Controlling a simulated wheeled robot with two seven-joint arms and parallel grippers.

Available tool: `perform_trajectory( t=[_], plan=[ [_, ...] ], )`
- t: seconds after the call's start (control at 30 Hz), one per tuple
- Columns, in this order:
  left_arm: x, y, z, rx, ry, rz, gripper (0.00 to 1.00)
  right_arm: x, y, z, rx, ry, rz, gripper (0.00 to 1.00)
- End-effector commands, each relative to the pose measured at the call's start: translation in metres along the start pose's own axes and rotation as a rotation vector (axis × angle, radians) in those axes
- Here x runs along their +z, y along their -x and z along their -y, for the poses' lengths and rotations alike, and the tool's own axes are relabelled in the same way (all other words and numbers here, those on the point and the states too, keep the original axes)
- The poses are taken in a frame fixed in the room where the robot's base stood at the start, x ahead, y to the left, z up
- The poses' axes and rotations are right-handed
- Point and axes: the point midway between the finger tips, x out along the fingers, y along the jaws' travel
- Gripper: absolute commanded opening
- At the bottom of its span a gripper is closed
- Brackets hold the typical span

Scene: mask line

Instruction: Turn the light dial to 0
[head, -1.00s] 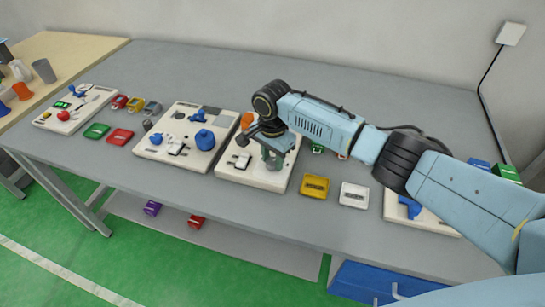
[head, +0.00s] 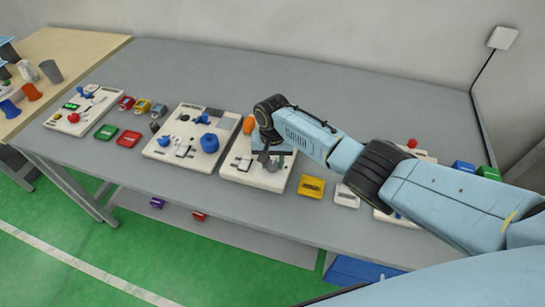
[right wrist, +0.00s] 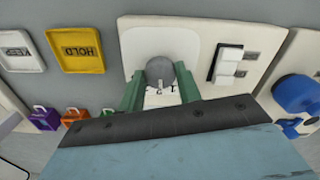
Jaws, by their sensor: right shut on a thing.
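The light dial (right wrist: 160,71) is a round grey knob on a white panel (right wrist: 137,45), with small dark marks on a white scale beside it. My right gripper (right wrist: 160,84) has its two green fingers around the knob, one on each side, and is shut on it. In the head view my right gripper (head: 268,160) is over the middle panel (head: 255,181) and hides the dial. The exact setting of the dial is too small to read. My left gripper is not in view.
White rocker switches (right wrist: 228,65) sit beside the dial on the same panel. A neighbouring panel (head: 160,150) with a blue knob (head: 209,143) stands to the left. A yellow tray (head: 311,188) and a white tray (head: 346,196) lie to the right.

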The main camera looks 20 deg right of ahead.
Motion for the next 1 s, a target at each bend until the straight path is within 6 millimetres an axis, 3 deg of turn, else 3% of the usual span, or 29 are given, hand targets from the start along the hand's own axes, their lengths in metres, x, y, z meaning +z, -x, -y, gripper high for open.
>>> perform_trajectory(
  t=[0.6, 1.0],
  plan=[
    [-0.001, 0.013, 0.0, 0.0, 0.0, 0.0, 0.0, 0.0, 0.0, 0.0, -0.001, 0.577, 0.001, 0.11],
    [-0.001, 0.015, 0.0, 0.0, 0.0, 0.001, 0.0, 0.0, 0.0, 0.0, -0.001, 0.844, -0.001, 0.11]
  ],
)
